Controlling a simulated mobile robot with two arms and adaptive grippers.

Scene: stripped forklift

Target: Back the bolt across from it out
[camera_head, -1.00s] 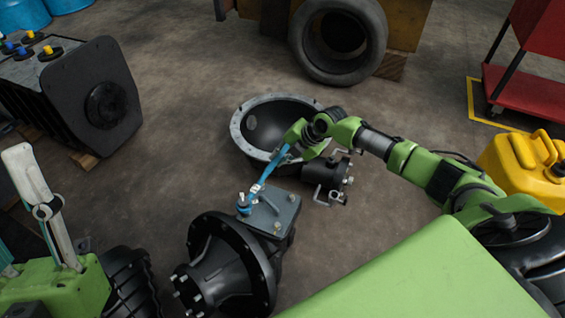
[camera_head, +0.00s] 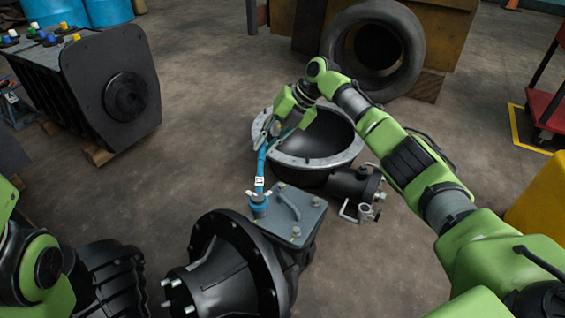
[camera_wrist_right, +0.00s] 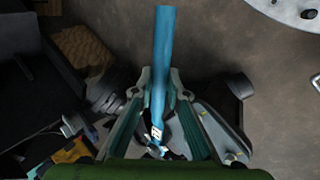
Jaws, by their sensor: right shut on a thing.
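My right gripper (camera_head: 272,134) is shut on a blue tool (camera_head: 261,172), whose shaft runs down to the plate's left corner. Its blue head (camera_head: 258,204) stands there and hides what is beneath. The blue shaft also shows between the jaws in the right wrist view (camera_wrist_right: 161,70). My left gripper is out of view.
A large open bell-shaped casing (camera_head: 310,160) lies behind the plate. A black cylindrical part (camera_head: 352,188) with metal fittings lies to its right. A tyre (camera_head: 375,50) stands behind. A black ribbed block (camera_head: 110,95) stands at left. Floor between block and casing is clear.

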